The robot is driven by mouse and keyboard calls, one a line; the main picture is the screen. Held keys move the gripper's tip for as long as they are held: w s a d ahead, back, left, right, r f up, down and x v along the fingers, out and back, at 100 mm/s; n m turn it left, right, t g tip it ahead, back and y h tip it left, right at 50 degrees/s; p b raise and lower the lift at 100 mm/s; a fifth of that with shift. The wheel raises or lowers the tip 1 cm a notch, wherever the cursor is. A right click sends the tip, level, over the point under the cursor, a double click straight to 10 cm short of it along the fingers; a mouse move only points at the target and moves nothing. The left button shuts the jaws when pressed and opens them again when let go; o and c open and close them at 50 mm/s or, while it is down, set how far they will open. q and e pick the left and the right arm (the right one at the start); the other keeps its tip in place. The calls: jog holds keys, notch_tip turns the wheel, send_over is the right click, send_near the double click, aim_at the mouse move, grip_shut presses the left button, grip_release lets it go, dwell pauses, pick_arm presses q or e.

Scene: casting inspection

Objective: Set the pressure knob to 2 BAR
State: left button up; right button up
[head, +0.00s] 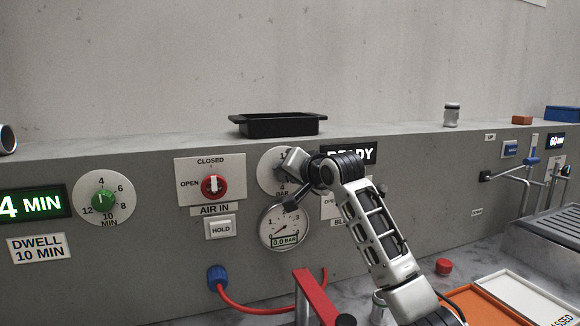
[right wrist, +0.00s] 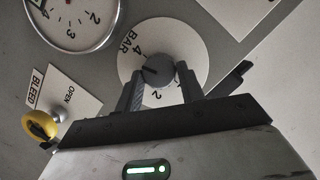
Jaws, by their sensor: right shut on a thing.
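The pressure knob's white dial (head: 273,163) is on the grey panel, partly hidden by my right gripper in the head view. In the right wrist view the dial (right wrist: 133,65) shows BAR, a 4 and a 2, with a grey knob (right wrist: 158,70) at its middle. My right gripper (right wrist: 160,80) is shut on the knob, with one finger on each side. The knob carries a dark mark; which number it points to is not clear. The round gauge (head: 285,226) below reads 0.0 BAR. My left gripper is not in view.
Left of the dial are the red AIR IN valve (head: 213,186), HOLD button (head: 221,228) and dwell dial (head: 104,196). A yellow-and-black BLEED handle (right wrist: 40,125) is close to my right gripper. A black tray (head: 278,125) stands on the ledge above.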

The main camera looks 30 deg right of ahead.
jog(key=n+h, duration=0.2)
jog(key=n, duration=0.3)
jog(key=a+n+h, duration=0.1)
jog(key=n+h, duration=0.2)
jog(key=n, duration=0.2)
jog(key=n+h, duration=0.2)
jog(key=n, duration=0.3)
jog(key=shift+w+a+f+h, duration=0.15)
jog(key=shift+h, duration=0.15)
jog(key=shift+n, duration=0.3)
dwell(0.3)
jog(key=o, duration=1)
jog(key=shift+c, duration=0.2)
jog(key=shift+f, duration=0.1)
